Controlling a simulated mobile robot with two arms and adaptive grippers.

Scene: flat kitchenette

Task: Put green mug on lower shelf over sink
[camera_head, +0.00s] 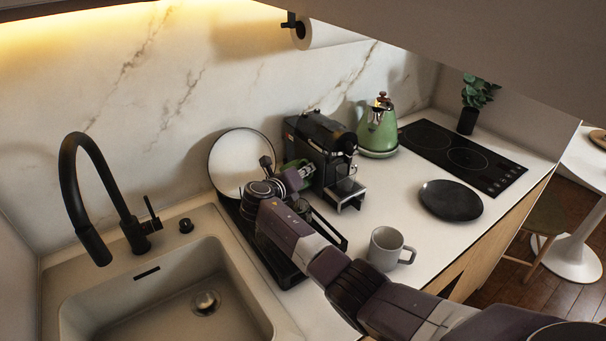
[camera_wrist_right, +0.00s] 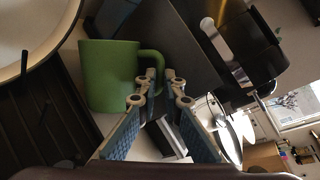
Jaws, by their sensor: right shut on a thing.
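The green mug (camera_wrist_right: 108,75) is large in the right wrist view, with its handle at the fingertips. In the head view only a small green part of it (camera_head: 306,169) shows, between my right gripper and the black coffee machine. My right gripper (camera_head: 283,176) is over the back of the dish rack, its fingers shut on the mug's handle; its fingertips also show in the wrist view (camera_wrist_right: 161,78). Most of the mug is hidden in the head view. My left gripper is out of view. No open shelf is clearly seen over the sink (camera_head: 205,301).
A black faucet (camera_head: 72,190) rises at the left. A white plate (camera_head: 236,158) stands in the dark dish rack (camera_head: 287,275). The coffee machine (camera_head: 318,150) is close right of the gripper. A grey mug (camera_head: 386,248), black plate (camera_head: 451,200) and green kettle (camera_head: 377,131) stand on the counter.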

